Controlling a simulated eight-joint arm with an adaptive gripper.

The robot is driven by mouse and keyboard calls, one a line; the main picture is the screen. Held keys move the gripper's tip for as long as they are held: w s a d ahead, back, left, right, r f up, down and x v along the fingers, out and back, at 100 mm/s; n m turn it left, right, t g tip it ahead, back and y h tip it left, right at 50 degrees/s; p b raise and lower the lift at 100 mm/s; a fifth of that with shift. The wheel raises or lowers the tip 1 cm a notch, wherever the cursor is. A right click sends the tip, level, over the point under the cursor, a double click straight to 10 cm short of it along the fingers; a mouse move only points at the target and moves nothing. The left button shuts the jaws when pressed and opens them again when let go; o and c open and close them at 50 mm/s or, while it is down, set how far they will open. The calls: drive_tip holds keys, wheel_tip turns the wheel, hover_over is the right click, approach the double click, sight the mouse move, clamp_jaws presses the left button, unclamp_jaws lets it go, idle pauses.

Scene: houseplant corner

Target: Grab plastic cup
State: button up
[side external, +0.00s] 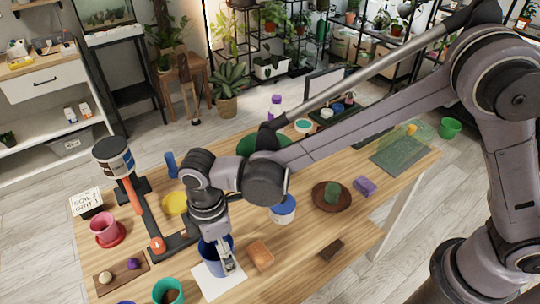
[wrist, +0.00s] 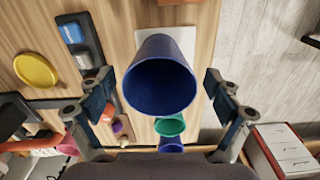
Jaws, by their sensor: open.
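A blue plastic cup (wrist: 160,84) stands upright, its open mouth facing my wrist camera. In the side view the blue cup (side external: 207,254) is on a white sheet (side external: 222,284) near the table's front edge, partly covered by my gripper (side external: 226,260). In the wrist view my gripper (wrist: 160,92) is open, with one finger on each side of the cup and visible gaps between fingers and cup. Whether a finger touches the cup in the side view is hard to tell.
A green cup (side external: 168,291) and another blue cup (wrist: 171,146) are close by. An orange block (side external: 260,254) lies right of the cup. A white-and-blue tub (side external: 283,210) stands further right.

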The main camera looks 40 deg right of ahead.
drive_tip(key=shift+a+f, duration=0.2)
drive_tip(key=shift+f, duration=1.65)
drive_tip(key=c, duration=1.2)
drive_tip(key=shift+r, duration=0.1)
